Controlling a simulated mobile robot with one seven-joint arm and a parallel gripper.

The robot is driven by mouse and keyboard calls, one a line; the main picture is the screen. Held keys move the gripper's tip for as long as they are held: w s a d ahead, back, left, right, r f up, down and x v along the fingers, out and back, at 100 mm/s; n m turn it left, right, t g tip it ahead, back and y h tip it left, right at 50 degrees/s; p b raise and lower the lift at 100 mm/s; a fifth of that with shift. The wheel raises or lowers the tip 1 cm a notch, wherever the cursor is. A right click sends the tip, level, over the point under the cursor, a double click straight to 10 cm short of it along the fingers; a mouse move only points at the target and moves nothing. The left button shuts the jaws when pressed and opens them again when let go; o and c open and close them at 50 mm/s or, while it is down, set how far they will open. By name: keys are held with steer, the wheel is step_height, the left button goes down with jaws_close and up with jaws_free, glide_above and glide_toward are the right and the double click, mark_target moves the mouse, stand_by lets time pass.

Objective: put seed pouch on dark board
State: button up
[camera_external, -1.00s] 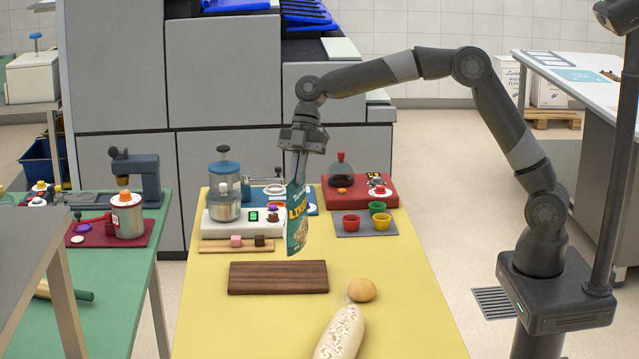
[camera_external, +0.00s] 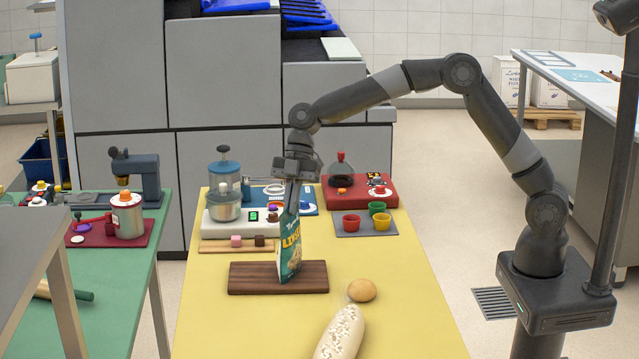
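The seed pouch (camera_external: 290,252) is a teal and green bag with yellow lettering. It stands roughly upright, with its lower end at the dark board (camera_external: 250,278), right of the board's middle. I cannot tell whether its bottom touches the wood. The dark board is a brown wooden rectangle lying on the yellow table. My gripper (camera_external: 292,199) points down from above and is shut on the top of the pouch. The fingertips are small and partly merge with the pouch's top edge.
A round bun (camera_external: 362,290) and a long floured loaf (camera_external: 340,334) lie right and in front of the board. Behind it are a white appliance (camera_external: 240,224), a small wooden strip (camera_external: 236,246) and a grey tray (camera_external: 352,231) with coloured cups. Bare yellow table lies left front.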

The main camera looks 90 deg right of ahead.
steer(key=o, duration=0.4)
steer(key=shift+r, duration=0.1)
steer(key=v, duration=1.2)
steer(key=s+a+r+m+h, duration=0.2)
steer(key=s+a+m, duration=0.15)
steer(key=s, duration=0.55)
steer(key=s+a+r+m+h, duration=0.2)
steer(key=s+a+r+m, duration=0.15)
steer(key=s, duration=0.65)
steer(key=s+f+m+t+h, duration=0.1)
steer(key=s+f+m, duration=0.2)
steer(key=s, duration=0.7)
steer(key=s+f+m+t, duration=0.2)
steer(key=s+f+m, duration=0.1)
steer(key=s, duration=0.8)
steer(key=shift+s+f+m+h, duration=0.2)
steer(key=shift+f+m+h, duration=0.15)
steer(key=shift+f, duration=0.25)
steer(key=shift+a, duration=0.15)
